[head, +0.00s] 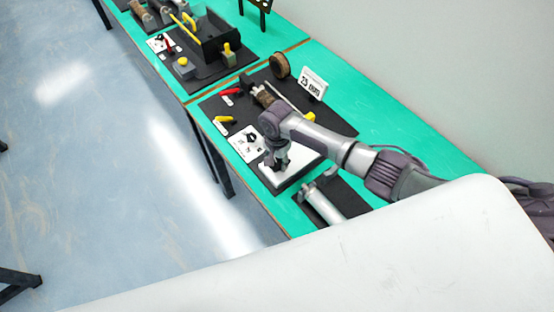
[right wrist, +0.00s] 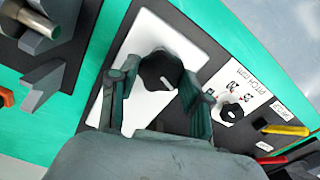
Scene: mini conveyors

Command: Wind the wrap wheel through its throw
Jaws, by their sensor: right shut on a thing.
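A dark faceted knob (right wrist: 157,70) with a small white mark stands on a white plate (right wrist: 190,42) in the right wrist view. My right gripper (right wrist: 153,90) is shut on this knob, one finger on each side. In the head view my right gripper (head: 275,163) points down at the white plate (head: 297,171) and hides the knob. No label naming the wrap wheel can be read. A brown round wheel (head: 279,65) stands farther back on the bench, away from the gripper. My left gripper is not in view.
Red (head: 232,91) and yellow (head: 224,120) handles are along the front edge. A metal roller (head: 322,204) sits on a dark base to the near right. A sign (head: 314,83) stands behind. Green bench shows clear at the back.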

